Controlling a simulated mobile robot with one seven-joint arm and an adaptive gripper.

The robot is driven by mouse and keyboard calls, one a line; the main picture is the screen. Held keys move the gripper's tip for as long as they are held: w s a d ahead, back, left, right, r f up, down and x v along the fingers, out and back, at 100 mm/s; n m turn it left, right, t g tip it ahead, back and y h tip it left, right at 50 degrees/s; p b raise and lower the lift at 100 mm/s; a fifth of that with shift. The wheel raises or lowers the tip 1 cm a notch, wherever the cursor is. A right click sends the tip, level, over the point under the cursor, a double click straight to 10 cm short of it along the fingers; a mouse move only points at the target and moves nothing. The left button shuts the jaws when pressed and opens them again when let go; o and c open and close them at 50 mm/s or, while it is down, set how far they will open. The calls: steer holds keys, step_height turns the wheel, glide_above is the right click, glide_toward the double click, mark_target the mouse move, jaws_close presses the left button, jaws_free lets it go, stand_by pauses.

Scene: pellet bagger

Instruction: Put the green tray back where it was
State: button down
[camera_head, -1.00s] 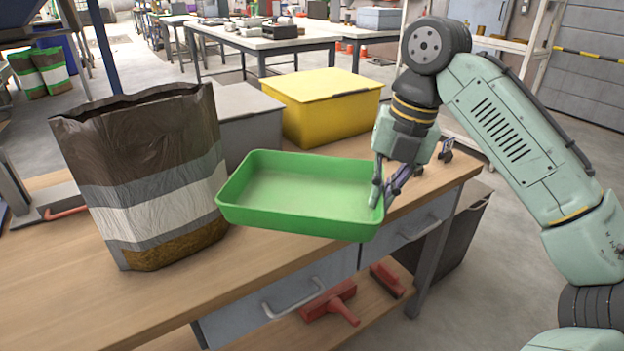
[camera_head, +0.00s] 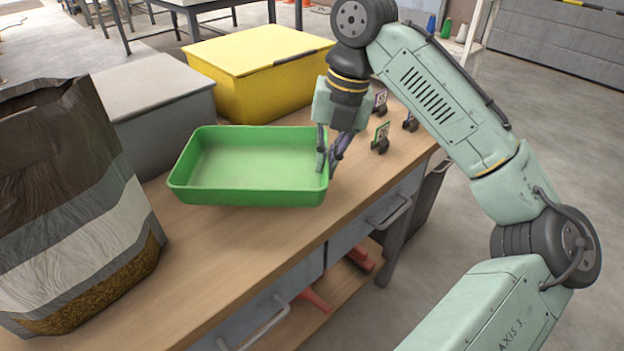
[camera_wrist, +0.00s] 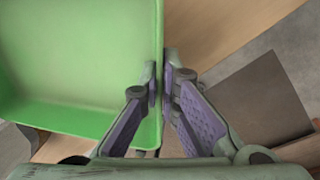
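The green tray (camera_head: 250,196) is empty and roughly level over the wooden bench top, left of my gripper in the head view. I cannot tell whether its underside touches the bench. My gripper (camera_head: 329,168) points down at the tray's right end. In the wrist view, the fingers (camera_wrist: 166,92) are closed on either side of the wall of the green tray (camera_wrist: 90,122), pinching its rim. The tray's far left end is outside the wrist view.
A yellow lidded box (camera_head: 255,75) and a grey lidded box (camera_head: 158,110) stand behind the tray. A large bag (camera_head: 75,200) stands at left. Small card holders (camera_head: 381,138) stand right of my gripper. The bench front (camera_head: 230,270) is clear.

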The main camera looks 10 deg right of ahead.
steer(key=shift+f, duration=2.55)
steer(key=c, duration=1.8)
jaws_free()
step_height(320, 180, up, 12)
steer(key=d, duration=0.2)
steer(key=shift+s+p, duration=0.15)
steer(key=shift+p, duration=0.25)
